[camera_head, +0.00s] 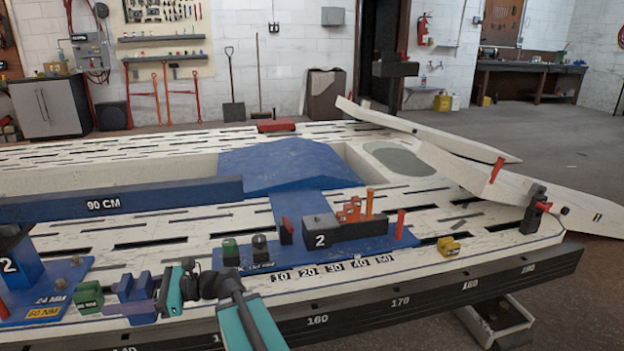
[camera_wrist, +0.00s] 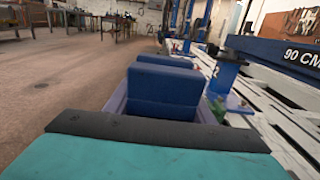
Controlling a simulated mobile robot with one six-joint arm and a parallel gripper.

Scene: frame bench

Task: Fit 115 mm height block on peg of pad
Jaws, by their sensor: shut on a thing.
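My gripper (camera_head: 172,290), with teal fingers, is shut low over the front left of the white bench. A block with two blue upright parts (camera_head: 142,286) and a lilac lower part (camera_head: 143,308) is at its left side. In the wrist view the blue part (camera_wrist: 162,92) stands just beyond the black finger pad (camera_wrist: 155,130). No height mark on it is readable. A blue pad (camera_head: 345,249) lies to the right of my gripper. A red peg (camera_head: 400,223) stands upright at its right end. A grey block marked 2 (camera_head: 320,230) sits on this pad.
A second blue pad (camera_head: 70,272) at left carries a blue block marked 2 (camera_head: 22,262). A green block (camera_head: 89,301) is close left of the held block. A yellow piece (camera_head: 448,246) lies farther right.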

